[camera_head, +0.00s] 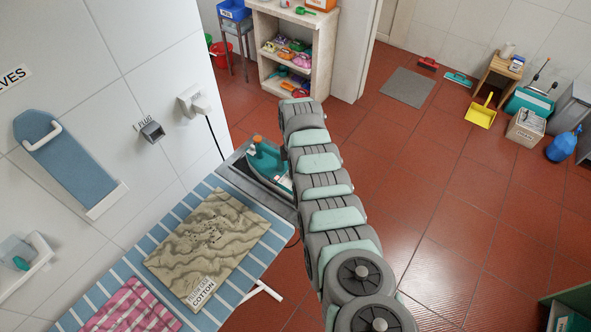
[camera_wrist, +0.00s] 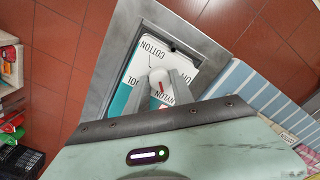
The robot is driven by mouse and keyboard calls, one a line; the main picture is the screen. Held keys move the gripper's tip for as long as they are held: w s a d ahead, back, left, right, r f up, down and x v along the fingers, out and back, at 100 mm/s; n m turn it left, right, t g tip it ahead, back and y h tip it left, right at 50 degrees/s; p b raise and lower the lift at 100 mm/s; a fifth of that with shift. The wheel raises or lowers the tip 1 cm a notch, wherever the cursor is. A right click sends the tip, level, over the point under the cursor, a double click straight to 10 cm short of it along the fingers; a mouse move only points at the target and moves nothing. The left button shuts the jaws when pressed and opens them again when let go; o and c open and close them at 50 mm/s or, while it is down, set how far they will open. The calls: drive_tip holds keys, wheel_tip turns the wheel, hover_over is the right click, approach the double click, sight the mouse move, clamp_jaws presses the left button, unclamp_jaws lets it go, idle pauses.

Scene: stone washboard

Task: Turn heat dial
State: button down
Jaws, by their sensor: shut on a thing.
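The iron (camera_head: 265,160) is teal and white. It sits on a grey metal rest (camera_head: 238,165) at the far end of the striped ironing board, partly behind my arm. In the wrist view, its white dial plate (camera_wrist: 150,50) shows COTTON, NYLON and a partly covered word at the left. The round pale heat dial (camera_wrist: 157,77) has a red mark, whose exact setting I cannot tell. My gripper (camera_wrist: 161,86) is shut on the dial, with a grey finger on either side. In the head view, my arm hides the fingers and the dial.
The ironing board (camera_head: 250,265) holds a wrinkled beige pillowcase (camera_head: 210,240) labelled COTTON and a pink checked cloth (camera_head: 130,308). A plug fixture (camera_head: 152,131) is on the left wall. Shelves (camera_head: 270,45) stand behind.

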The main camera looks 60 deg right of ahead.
drive_tip(key=m, duration=0.3)
drive_tip(key=shift+w+m+b, duration=0.1)
drive_tip(key=shift+m+b, duration=0.25)
drive_tip(key=shift+m, duration=0.05)
drive_tip(key=m+b, duration=0.1)
drive_tip(key=m, duration=0.2)
drive_tip(key=shift+m, duration=0.3)
drive_tip(key=m+b, duration=0.1)
drive_tip(key=m, duration=0.1)
drive_tip(key=shift+m, duration=0.3)
drive_tip(key=m+b, duration=0.3)
drive_tip(key=m, duration=0.1)
drive_tip(key=shift+f+m, duration=0.15)
drive_tip(key=shift+m, duration=0.15)
drive_tip(key=m+b, duration=0.2)
drive_tip(key=m, duration=0.1)
drive_tip(key=shift+m+b, duration=0.3)
drive_tip(key=m+b, duration=0.2)
drive_tip(key=m, duration=0.1)
drive_tip(key=shift+m, duration=0.4)
drive_tip(key=m+b, duration=0.1)
drive_tip(key=m, duration=0.2)
drive_tip(key=shift+b, duration=0.35)
drive_tip(key=shift+m+b, duration=0.6)
drive_tip(key=shift+m, duration=1.6)
